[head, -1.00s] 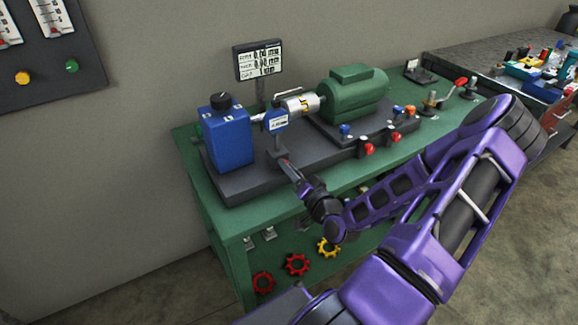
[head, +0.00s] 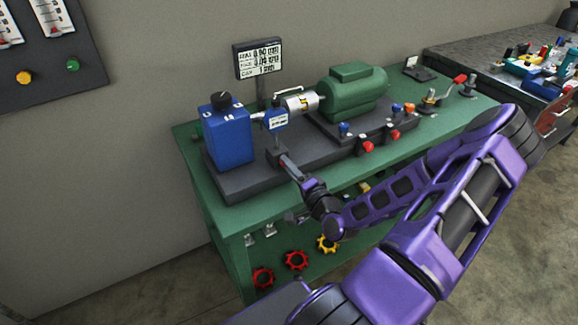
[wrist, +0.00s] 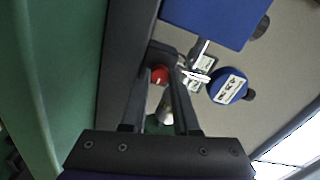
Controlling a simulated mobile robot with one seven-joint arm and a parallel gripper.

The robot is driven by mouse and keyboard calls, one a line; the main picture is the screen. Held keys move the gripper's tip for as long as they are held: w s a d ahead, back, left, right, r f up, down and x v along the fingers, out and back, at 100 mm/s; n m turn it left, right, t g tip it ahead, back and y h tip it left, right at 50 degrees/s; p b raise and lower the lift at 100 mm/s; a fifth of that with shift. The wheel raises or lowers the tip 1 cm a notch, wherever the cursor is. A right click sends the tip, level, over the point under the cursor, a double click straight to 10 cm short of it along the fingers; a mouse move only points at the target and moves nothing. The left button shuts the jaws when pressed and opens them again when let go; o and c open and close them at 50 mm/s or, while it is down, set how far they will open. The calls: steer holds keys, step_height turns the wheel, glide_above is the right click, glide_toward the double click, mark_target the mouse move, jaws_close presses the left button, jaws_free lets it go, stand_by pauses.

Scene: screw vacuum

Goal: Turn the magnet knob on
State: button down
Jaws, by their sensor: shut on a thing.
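The red magnet knob (wrist: 159,75), with a small white mark, shows between my fingers in the wrist view. It appears to be on the small dark magnet base (head: 273,156) under the blue dial gauge (head: 277,119). My gripper (head: 284,160) reaches the front of this base from the lower right. In the wrist view my gripper (wrist: 164,62) has a finger on each side of the knob and is shut on it. The fingertips hide the knob in the head view. The gauge also shows in the wrist view (wrist: 228,85), right of the fingers.
The base stands on a dark plate (head: 240,186) on the green bench (head: 215,207). A blue gearbox (head: 230,140) stands left, a green motor (head: 352,92) right. A readout sign (head: 258,59) stands behind. Several red, blue and orange knobs line the plate's right part.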

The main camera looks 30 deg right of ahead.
stand_by(0.3)
steer(key=c, duration=0.7)
jaws_free()
steer(key=shift+o, duration=0.2)
steer(key=shift+f, duration=0.1)
